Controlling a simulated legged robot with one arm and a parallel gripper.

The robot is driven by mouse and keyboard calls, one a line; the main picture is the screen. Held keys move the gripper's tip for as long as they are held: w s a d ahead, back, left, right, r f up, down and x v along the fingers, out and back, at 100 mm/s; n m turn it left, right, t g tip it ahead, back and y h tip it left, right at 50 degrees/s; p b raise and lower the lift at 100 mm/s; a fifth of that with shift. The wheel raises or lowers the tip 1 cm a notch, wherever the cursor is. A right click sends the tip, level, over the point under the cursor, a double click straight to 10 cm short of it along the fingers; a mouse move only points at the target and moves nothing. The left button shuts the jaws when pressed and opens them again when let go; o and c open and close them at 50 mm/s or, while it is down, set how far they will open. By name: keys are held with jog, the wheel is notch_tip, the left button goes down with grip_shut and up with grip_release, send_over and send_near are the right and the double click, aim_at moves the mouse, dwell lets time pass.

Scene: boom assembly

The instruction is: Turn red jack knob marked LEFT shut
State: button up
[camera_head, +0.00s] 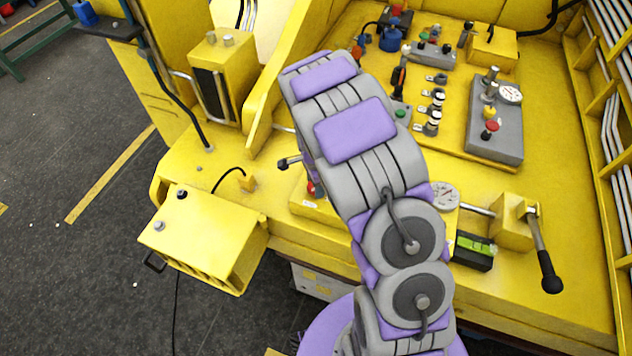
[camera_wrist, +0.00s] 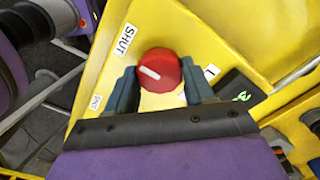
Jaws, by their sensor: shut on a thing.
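The red knob (camera_wrist: 170,66) is in the wrist view, on a yellow panel. Its white mark points left and slightly up. A white label reading SHUT (camera_wrist: 124,38) is above and left of the knob. A partly covered label starting with L (camera_wrist: 211,73) is at its right, and a small label (camera_wrist: 95,102) too blurred to read surely is at lower left. My gripper (camera_wrist: 160,76) has one dark finger on each side of the knob and is shut on it. In the head view my arm hides the gripper and most of this spot.
A black device with a green display (camera_wrist: 240,95) lies close to the right finger; it also shows in the head view (camera_head: 474,250). A black-handled lever (camera_head: 546,262) is farther right. A round gauge (camera_head: 445,196) is beside my arm. A yellow box (camera_head: 205,237) juts out at left.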

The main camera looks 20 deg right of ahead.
jog(key=shift+w, duration=0.1)
jog(key=o, duration=1)
jog(key=shift+a, duration=0.1)
jog(key=shift+o, duration=0.2)
notch_tip(320, 180, up, 17)
jog(key=shift+r, duration=0.15)
jog(key=s+n+g+b, duration=0.1)
jog(key=s+n+b, duration=0.8)
jog(key=s, duration=2.5)
jog(key=n, duration=0.7)
jog(key=shift+f+g, duration=0.4)
